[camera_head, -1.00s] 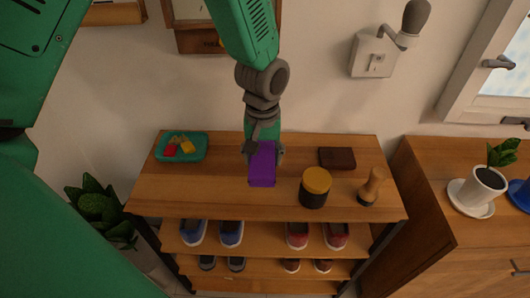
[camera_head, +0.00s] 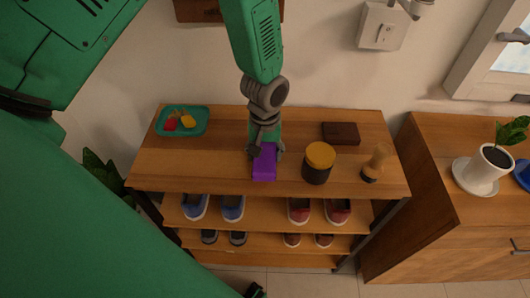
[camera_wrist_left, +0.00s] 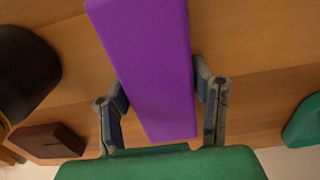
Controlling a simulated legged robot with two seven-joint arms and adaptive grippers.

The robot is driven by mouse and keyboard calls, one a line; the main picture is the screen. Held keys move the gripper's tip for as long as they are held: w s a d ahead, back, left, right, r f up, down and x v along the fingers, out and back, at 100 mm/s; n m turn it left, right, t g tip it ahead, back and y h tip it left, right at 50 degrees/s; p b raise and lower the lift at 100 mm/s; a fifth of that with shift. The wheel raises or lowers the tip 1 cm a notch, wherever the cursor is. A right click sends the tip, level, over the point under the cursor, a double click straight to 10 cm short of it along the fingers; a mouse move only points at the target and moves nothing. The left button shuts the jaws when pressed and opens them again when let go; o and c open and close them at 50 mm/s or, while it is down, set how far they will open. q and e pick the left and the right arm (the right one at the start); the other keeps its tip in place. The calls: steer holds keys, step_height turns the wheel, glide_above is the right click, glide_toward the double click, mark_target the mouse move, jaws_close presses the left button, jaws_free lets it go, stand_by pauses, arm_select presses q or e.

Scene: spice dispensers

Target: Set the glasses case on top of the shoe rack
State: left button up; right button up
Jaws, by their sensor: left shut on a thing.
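The purple glasses case (camera_head: 264,163) is at the middle of the shoe rack's wooden top (camera_head: 215,165). My left gripper (camera_head: 265,150) is shut on the case, with one finger on each side of it. In the left wrist view the case (camera_wrist_left: 150,60) lies lengthwise between the fingers of the gripper (camera_wrist_left: 162,105), over the wood. The case is on or just above the top; I cannot tell whether it touches. My right gripper is not in view.
A black jar with a yellow lid (camera_head: 318,163) stands close to the right of the case. A brown wallet (camera_head: 341,133), a wooden brush (camera_head: 376,164) and a teal tray (camera_head: 182,121) are also on top. Shoes (camera_head: 232,207) fill the shelves below. The wood left of the case is clear.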

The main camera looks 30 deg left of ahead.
mark_target(266, 149)
arm_select(q)
steer(key=o, duration=1.2)
steer(key=shift+d, duration=0.2)
steer(key=shift+o, duration=0.5)
steer(key=shift+d+r, duration=0.2)
steer(key=shift+d, duration=0.5)
steer(key=r, duration=0.2)
steer(key=a+r, duration=0.1)
steer(key=r, duration=0.3)
steer(key=shift+w+a+r, duration=0.1)
steer(key=shift+a+r, duration=0.15)
steer(key=shift+r, duration=0.1)
steer(key=r, duration=0.2)
steer(key=d+r, duration=0.1)
steer(key=r, duration=0.1)
steer(key=shift+r+p, duration=0.1)
steer(key=shift+p, duration=0.3)
steer(key=shift+a+r, duration=0.4)
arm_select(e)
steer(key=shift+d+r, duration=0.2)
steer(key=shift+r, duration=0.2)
